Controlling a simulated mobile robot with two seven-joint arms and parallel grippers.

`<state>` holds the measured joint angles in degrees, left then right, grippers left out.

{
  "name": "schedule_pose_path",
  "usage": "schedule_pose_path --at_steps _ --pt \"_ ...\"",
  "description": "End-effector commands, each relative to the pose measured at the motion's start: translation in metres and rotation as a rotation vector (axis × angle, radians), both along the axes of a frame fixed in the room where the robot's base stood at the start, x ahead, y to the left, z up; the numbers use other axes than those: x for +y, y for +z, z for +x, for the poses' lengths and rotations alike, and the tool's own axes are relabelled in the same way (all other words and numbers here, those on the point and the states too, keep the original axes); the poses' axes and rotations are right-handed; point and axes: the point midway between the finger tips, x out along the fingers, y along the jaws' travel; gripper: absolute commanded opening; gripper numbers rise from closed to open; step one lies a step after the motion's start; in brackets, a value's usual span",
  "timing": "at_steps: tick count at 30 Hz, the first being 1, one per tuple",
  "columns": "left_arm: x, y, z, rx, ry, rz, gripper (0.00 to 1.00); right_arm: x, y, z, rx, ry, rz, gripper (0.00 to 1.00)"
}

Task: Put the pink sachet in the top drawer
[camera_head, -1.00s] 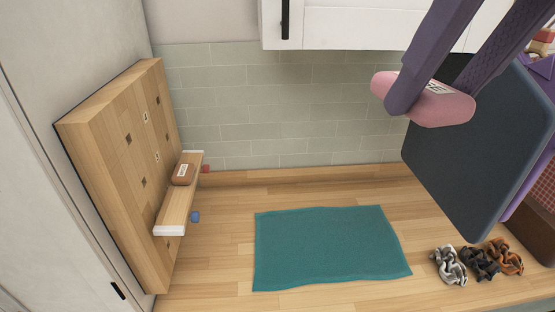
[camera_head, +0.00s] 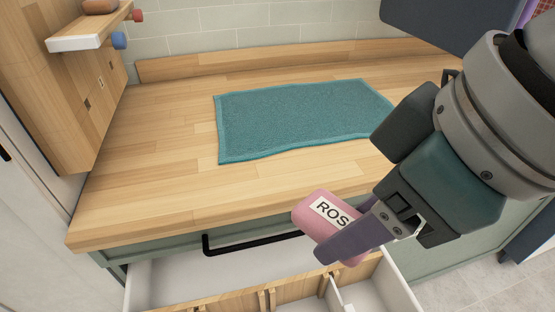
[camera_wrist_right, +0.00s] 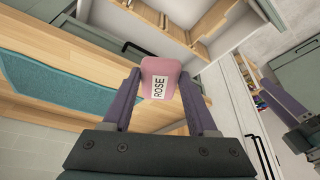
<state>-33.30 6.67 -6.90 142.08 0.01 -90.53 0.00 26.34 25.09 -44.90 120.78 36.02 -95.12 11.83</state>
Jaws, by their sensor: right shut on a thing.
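The pink sachet (camera_head: 312,222), with a white label starting "ROS", is held tilted by my right gripper (camera_head: 335,238) over the front edge of the counter, at lower right in the head view. In the right wrist view the sachet (camera_wrist_right: 158,70) sits between my two purple fingers. An open drawer (camera_head: 170,275) with white walls and wooden dividers lies below; the sachet is outside it. A green front with a black handle (camera_head: 250,243) is just under the counter, above the open drawer. My left gripper (camera_wrist_right: 285,100) seems to show partly at the right wrist view's right side.
A teal towel (camera_head: 300,120) lies flat on the wooden counter (camera_head: 150,190), which is otherwise mostly clear. A wooden wall rack (camera_head: 85,42) with pegs and a brown item stands at the left. A dark panel (camera_head: 430,18) is at the upper right.

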Motion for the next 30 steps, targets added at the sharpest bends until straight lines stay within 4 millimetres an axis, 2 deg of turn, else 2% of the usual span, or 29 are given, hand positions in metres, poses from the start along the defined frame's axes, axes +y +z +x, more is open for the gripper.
schedule_pose_path --at_steps 1,6,9,12,20,23,30 --pt "0.000 -0.036 0.000 0.000 -0.001 0.000 0.50 0.006 -0.044 -0.005 0.006 0.033 0.004 0.06" --pt "0.001 -0.090 0.000 0.000 -0.001 0.002 0.50 0.023 -0.120 -0.019 0.004 0.149 0.003 0.06" --pt "0.001 -0.114 0.000 -0.001 -0.002 0.004 0.50 0.031 -0.154 -0.026 0.002 0.206 0.002 0.06" --pt "0.001 -0.130 0.000 -0.001 -0.004 0.005 0.50 0.037 -0.178 -0.032 0.000 0.248 0.001 0.06" --pt "0.002 -0.148 0.000 -0.001 -0.004 0.007 0.50 0.042 -0.211 -0.039 -0.001 0.292 -0.002 0.06" --pt "0.002 -0.158 0.000 -0.001 -0.004 0.007 0.50 0.042 -0.236 -0.039 0.001 0.293 -0.004 0.06" --pt "0.002 -0.188 0.001 -0.002 -0.003 0.006 0.50 0.041 -0.309 -0.039 0.001 0.292 -0.005 0.06"
